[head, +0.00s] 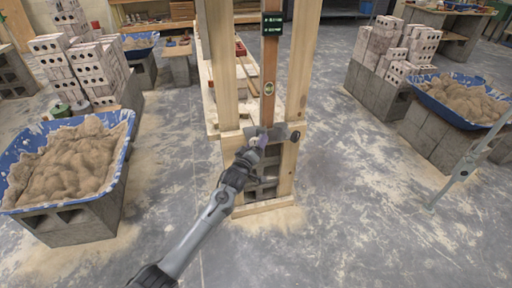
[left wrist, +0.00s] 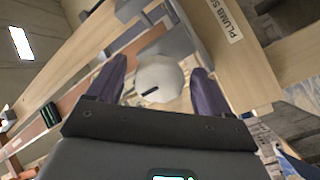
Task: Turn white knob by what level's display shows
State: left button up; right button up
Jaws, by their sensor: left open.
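The white knob (left wrist: 160,78) is round with a short dark mark, and it sits between the open fingers of my left gripper (left wrist: 158,86) in the left wrist view. I cannot tell whether the fingers touch it. In the head view my left gripper (head: 259,141) is at the lower part of the wooden post frame and mostly covers the knob. The brown level (head: 270,62) stands upright between two pale posts. Its dark display (head: 272,23) has green marks too small to read. A greenish vial (head: 268,89) shows lower on the level. My right gripper is not in view.
A dark round knob (head: 295,136) is on the right of the frame. Blue mortar tubs stand on blocks at left (head: 122,125) and right (head: 418,94). A board on the frame reads "PLUMB S…" (left wrist: 224,20). The floor in front is clear.

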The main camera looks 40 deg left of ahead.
pick_arm(q)
jog(key=shift+w+a, duration=0.1)
jog(key=shift+w, duration=0.25)
